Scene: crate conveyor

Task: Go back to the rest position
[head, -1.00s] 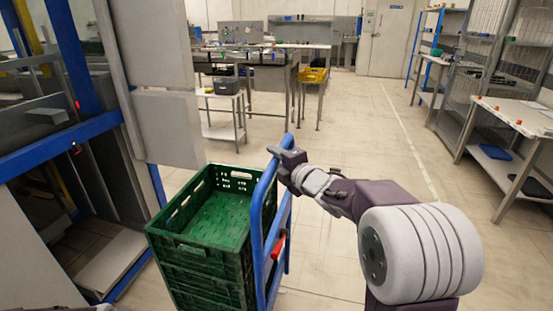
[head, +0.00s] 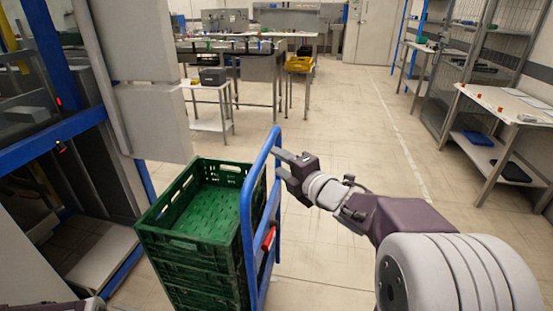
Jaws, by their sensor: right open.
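My right gripper (head: 278,162) is open and empty, with its two fingers apart. It is at the right side of the blue handle frame (head: 247,200) of a trolley. The upper fingertip overlaps the bar in the picture, and I cannot tell whether it touches. Only a bit of my left arm shows at the bottom left edge; my left gripper is out of view.
Green crates (head: 170,243) are stacked on the trolley, the top one empty. A blue-framed machine with grey panels (head: 153,122) stands at the left. Workbenches (head: 240,50) are behind, and a white table (head: 510,103) is at the right. The floor between is clear.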

